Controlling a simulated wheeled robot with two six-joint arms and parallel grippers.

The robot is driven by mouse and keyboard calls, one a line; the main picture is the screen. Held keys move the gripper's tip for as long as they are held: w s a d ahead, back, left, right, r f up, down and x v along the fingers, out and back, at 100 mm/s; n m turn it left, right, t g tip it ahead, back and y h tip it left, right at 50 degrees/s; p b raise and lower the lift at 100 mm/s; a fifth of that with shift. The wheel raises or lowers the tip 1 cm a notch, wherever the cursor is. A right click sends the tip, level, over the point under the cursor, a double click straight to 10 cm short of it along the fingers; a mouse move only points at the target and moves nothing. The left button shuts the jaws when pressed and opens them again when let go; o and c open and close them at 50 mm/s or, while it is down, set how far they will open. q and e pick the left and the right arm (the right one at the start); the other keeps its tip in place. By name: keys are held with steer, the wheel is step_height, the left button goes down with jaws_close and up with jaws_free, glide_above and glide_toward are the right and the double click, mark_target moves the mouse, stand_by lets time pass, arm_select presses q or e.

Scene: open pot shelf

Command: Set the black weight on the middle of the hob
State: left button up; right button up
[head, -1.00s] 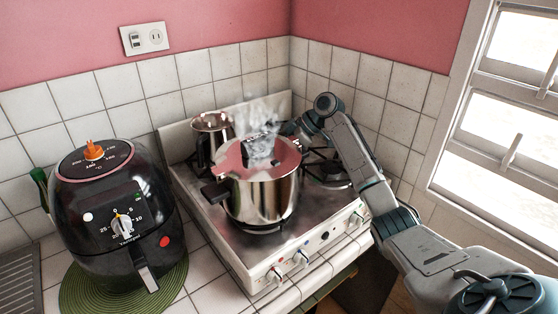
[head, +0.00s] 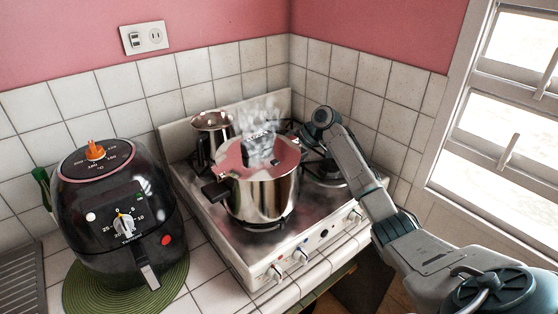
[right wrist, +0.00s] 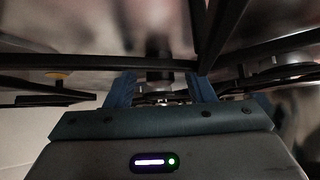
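My right arm reaches in from the right in the head view, over the back right of the white hob (head: 240,262). Its gripper is mostly hidden behind the steaming steel pot (head: 262,195). In the right wrist view the blue fingers of my right gripper (right wrist: 162,92) stand apart. A small dark upright shape (right wrist: 158,65) shows between and beyond them, with a gap to each finger. It may be the black weight, but it is dim and I cannot tell surely. I cannot make out the weight in the head view. My left gripper is not in view.
Dark burner grate bars (right wrist: 60,62) cross the right wrist view close to the fingers. A steel jug (head: 212,130) stands at the back left of the hob. A black air fryer (head: 118,215) stands left on a green mat (head: 75,292). The hob's front is clear.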

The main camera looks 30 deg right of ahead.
steer(key=shift+r, duration=0.1)
steer(key=b+v, duration=0.4)
steer(key=v, duration=0.8)
